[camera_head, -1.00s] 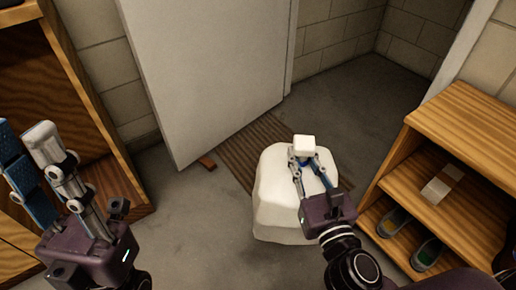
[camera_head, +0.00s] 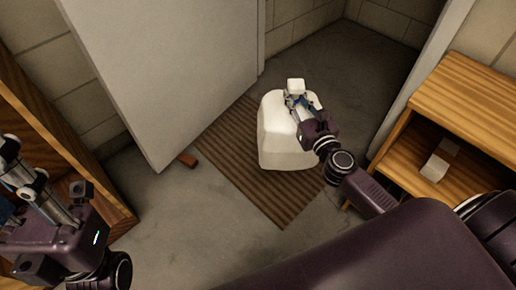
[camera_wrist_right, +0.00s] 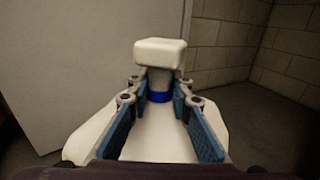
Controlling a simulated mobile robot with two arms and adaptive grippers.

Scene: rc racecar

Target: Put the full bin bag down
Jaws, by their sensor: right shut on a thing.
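The full bin bag (camera_head: 283,135) is a white, bulky block with a narrow neck and a small square top. In the head view it is over the ribbed brown mat; I cannot tell whether its base touches the floor. My right gripper (camera_head: 294,101) is shut on the bag's neck, just below the square top. In the right wrist view the blue-padded fingers (camera_wrist_right: 160,97) are on both sides of the neck, by a blue band, and the bag (camera_wrist_right: 160,140) spreads out below. My left gripper (camera_head: 22,170) is at the left edge, partly cut off, with nothing seen in it.
A wooden shelf unit (camera_head: 470,100) stands right, holding a pale block (camera_head: 437,163). Bare concrete floor (camera_head: 345,55) lies beyond the bag.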

